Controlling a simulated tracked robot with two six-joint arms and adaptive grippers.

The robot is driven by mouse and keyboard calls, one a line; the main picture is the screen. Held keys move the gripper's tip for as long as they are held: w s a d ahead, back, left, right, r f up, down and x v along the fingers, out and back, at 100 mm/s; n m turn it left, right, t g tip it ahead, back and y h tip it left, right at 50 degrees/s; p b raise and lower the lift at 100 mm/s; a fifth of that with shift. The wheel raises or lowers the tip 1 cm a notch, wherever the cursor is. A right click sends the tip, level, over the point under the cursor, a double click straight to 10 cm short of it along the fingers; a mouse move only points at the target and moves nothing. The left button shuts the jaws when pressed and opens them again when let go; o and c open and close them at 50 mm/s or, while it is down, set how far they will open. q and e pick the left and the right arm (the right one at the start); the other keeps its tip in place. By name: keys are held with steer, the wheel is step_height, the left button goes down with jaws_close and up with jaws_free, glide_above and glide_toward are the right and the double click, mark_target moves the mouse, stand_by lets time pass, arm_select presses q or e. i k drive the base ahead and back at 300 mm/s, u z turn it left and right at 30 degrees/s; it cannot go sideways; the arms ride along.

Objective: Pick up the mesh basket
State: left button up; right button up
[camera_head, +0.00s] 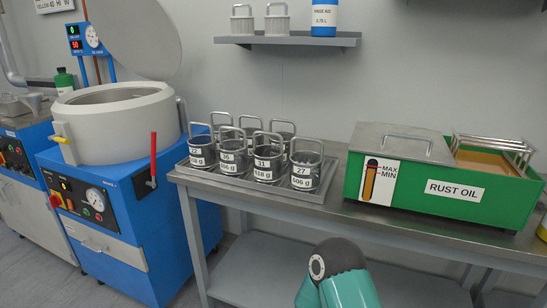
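Several dark cylindrical baskets with upright metal loop handles stand in two rows on a grey tray (235,186) on the metal table. The front row has white labels with numbers and weights: a left basket (202,155), a second basket (234,161), a third basket (266,167) and a right basket (305,173) marked 27. The back row is partly hidden behind them. I cannot tell which one the task means. Neither gripper is in view. A teal arm link at the bottom centre is mine, below and in front of the table edge, apart from the baskets.
A green rust oil tank (440,210) with a grey lid and wire handles stands on the table's right. A blue machine (130,230) with an open-lidded round drum (117,120) is at left.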

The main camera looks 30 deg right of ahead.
mark_target(234, 153)
steer(key=z, duration=0.2)
steer(key=i, duration=1)
steer(key=u, duration=0.05)
